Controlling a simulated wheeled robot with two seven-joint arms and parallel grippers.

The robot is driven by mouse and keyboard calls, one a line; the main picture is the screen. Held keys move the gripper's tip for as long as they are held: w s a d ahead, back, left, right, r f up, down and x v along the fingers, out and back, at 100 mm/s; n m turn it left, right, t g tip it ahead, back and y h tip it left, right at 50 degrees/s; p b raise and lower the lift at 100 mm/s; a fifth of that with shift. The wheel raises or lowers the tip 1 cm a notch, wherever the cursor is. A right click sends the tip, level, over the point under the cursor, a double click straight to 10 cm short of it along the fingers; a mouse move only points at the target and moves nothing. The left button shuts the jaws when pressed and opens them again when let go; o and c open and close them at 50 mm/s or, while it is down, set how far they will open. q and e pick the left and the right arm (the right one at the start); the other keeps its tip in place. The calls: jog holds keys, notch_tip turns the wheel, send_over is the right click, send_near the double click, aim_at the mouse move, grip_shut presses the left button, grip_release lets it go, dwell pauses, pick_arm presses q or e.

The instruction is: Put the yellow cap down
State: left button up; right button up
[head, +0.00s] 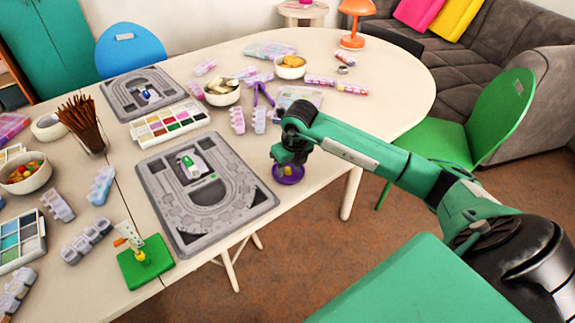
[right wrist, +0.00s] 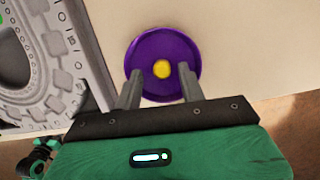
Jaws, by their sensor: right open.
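The small round yellow cap (right wrist: 161,69) lies near the middle of a round purple dish (right wrist: 135,50) in the right wrist view. In the head view the cap (head: 287,171) shows as a small yellow spot, and the dish (head: 290,180) sits at the table's front edge, right of the near bead board. My right gripper (right wrist: 159,80) is open over the dish, its two fingers apart on either side of the cap and not touching it. In the head view the right gripper (head: 288,160) partly hides the dish. My left gripper is not seen.
The grey near bead board (head: 245,205) lies left of the dish, with a second grey board (head: 112,105) farther back. A paint palette (head: 168,122), bowls (head: 222,96) and several bead boxes stand around. The white table (head: 385,75) is clear at the right.

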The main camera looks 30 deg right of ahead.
jog(key=v, duration=1.1)
jog(key=shift+r, duration=0.25)
